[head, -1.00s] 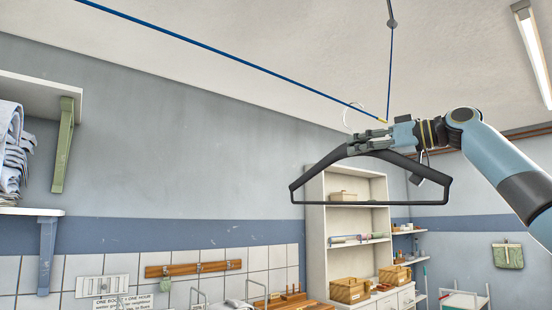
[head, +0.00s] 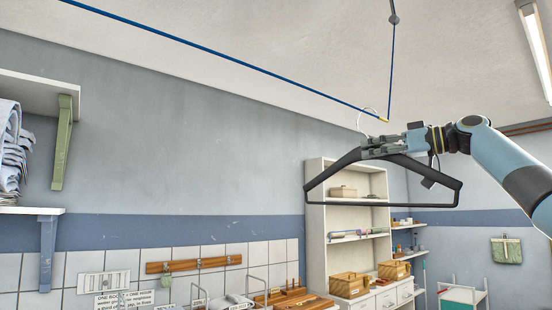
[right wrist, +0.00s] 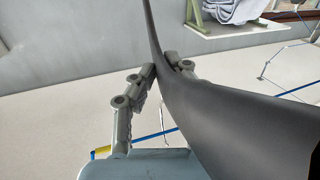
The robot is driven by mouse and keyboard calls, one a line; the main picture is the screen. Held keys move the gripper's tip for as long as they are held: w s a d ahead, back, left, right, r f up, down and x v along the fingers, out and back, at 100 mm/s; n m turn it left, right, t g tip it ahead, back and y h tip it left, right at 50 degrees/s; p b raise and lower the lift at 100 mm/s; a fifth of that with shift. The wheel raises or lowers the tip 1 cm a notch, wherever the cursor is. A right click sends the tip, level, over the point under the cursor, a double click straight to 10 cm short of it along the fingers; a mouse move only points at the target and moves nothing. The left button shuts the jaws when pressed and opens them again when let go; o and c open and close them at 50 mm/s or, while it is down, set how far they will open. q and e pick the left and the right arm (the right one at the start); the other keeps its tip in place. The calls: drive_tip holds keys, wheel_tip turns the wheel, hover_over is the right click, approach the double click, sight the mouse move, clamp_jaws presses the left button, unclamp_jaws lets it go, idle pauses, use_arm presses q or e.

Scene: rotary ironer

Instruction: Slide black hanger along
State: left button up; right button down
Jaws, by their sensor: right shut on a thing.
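The black hanger (head: 330,203) hangs level in the upper right part of the head view. Its thin pale hook (head: 361,120) meets the blue line (head: 225,60) close to the line's yellow end (head: 383,120). I cannot tell whether the hook is over the line or just in front of it. My right gripper (head: 370,146) is shut on the top of the hanger, just under the hook. In the right wrist view, the hanger's dark arm (right wrist: 245,120) runs between the two fingers (right wrist: 161,70) and covers part of them. My left gripper is out of view.
A thin upright cord (head: 391,70) comes down from the ceiling to the line's yellow end. A white shelf unit (head: 316,225) stands behind and below the hanger. A wall shelf (head: 35,98) with folded cloth is at the left. The air left of the hanger is clear.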

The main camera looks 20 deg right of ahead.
drive_tip(key=shift+d, duration=0.2)
drive_tip(key=c, duration=1.3)
unclamp_jaws()
drive_tip(key=shift+b+v, duration=1.85)
drive_tip(key=shift+v, duration=1.1)
